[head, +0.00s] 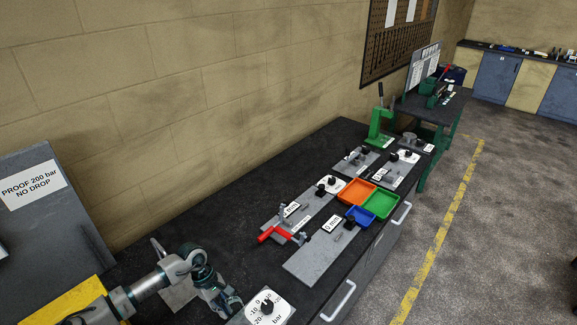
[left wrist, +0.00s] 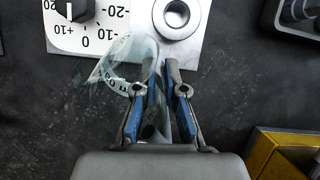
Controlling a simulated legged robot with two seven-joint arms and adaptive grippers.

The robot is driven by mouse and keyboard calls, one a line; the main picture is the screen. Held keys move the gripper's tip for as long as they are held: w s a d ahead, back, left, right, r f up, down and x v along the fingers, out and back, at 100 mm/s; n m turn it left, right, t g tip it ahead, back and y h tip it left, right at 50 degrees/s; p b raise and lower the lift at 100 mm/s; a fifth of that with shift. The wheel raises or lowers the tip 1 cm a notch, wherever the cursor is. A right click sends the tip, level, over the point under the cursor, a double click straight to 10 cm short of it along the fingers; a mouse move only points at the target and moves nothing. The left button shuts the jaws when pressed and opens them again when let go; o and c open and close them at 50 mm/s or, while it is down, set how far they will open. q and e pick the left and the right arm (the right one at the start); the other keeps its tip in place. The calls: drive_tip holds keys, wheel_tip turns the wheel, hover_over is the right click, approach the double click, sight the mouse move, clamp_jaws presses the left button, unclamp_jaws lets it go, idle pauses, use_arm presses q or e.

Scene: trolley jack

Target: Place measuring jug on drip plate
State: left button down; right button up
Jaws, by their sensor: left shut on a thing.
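The clear measuring jug (left wrist: 128,66) with dark printed marks shows in the left wrist view, by the tips of my left gripper (left wrist: 164,78). The gripper has blue-lined fingers and is shut on the jug, whose grip part is partly hidden between the fingers. In the head view my left gripper (head: 229,302) is low over the black bench, beside a dial panel; the jug cannot be made out there. A pale metal plate with a round threaded port (left wrist: 176,16) lies just beyond the jug. I cannot tell which plate is the drip plate. My right gripper is not in view.
A white dial panel (head: 270,306) is right of my gripper. Along the bench are a grey plate (head: 318,258), a red-handled tool (head: 275,234), an orange tray (head: 356,191) and a green press (head: 380,128). A yellow block (left wrist: 285,155) is near the wrist.

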sight(224, 303)
use_arm(q)
drive_tip(key=m, duration=0.1)
drive_tip(key=r+m+y, duration=0.1)
drive_tip(key=m, duration=0.1)
drive_tip(key=m+g, duration=0.1)
drive_tip(key=m, duration=0.1)
drive_tip(key=shift+s+r+y+b, duration=0.2)
drive_tip(key=shift+r+y+b, duration=0.05)
drive_tip(key=shift+y+b, duration=0.15)
drive_tip(key=m, duration=0.2)
drive_tip(key=r+m+y, duration=0.1)
drive_tip(key=m, duration=0.1)
drive_tip(key=r+m+y, duration=0.1)
drive_tip(key=m, duration=0.1)
drive_tip(key=shift+s+a+g, duration=0.15)
drive_tip(key=shift+s+g, duration=0.25)
drive_tip(key=shift+a+r, duration=0.1)
drive_tip(key=shift+a, duration=0.05)
